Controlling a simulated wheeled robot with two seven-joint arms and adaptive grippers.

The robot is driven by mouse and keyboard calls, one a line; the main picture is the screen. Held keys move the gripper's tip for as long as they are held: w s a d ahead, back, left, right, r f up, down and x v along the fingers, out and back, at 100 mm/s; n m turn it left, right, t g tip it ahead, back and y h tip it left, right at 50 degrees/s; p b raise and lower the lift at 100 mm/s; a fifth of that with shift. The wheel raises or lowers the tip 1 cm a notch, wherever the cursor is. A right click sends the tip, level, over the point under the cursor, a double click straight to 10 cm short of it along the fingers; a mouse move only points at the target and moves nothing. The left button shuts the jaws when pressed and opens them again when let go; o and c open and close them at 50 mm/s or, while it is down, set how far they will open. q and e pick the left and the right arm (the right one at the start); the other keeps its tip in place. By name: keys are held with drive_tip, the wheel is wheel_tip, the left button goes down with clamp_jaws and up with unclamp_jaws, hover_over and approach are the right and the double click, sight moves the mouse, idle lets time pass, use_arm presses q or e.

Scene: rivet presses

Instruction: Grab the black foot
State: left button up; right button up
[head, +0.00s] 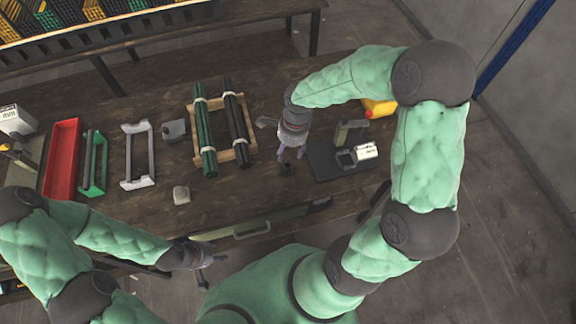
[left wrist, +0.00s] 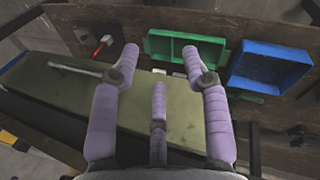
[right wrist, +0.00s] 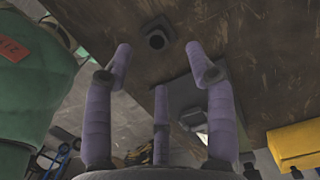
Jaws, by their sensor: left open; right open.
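The black foot (head: 288,169) is a small dark round piece on the brown wooden table, near its front edge. In the right wrist view the foot (right wrist: 157,39) shows a round opening and sits beyond the fingertips, roughly between them. My right gripper (head: 290,156) points down just beside the foot, open and empty, with no finger touching it in the right wrist view (right wrist: 158,65). My left gripper (head: 207,263) is open and empty in front of the table. In the left wrist view its fingers (left wrist: 160,62) are apart before an olive panel.
A dark press with a white block (head: 365,151) stands right of the foot. A wooden rack (head: 243,155) holds dark green and black rods to the left. A grey frame, green holder and red bin (head: 63,160) stand further left. A yellow item (head: 379,107) lies behind my right arm.

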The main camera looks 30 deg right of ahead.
drive_tip(key=shift+r, duration=1.5)
drive_tip(key=p, duration=0.7)
hover_over(288, 165)
drive_tip(key=f, duration=0.6)
drive_tip(key=shift+s+d, duration=0.25)
drive_tip(key=shift+s, duration=0.05)
drive_tip(key=shift+s+a+f+b, duration=0.1)
drive_tip(key=shift+a+f+b, duration=0.05)
drive_tip(key=shift+f+b, duration=0.3)
drive_tip(key=shift+a+f+b, duration=0.2)
drive_tip(key=shift+f+b, duration=0.05)
drive_tip(key=shift+f, duration=0.75)
drive_tip(key=shift+a+f+b, duration=0.15)
drive_tip(key=shift+f+b, duration=0.05)
drive_tip(key=shift+f, duration=0.8)
drive_tip(key=c, duration=0.9)
drive_tip(key=o, duration=0.9)
drive_tip(key=shift+s, duration=0.1)
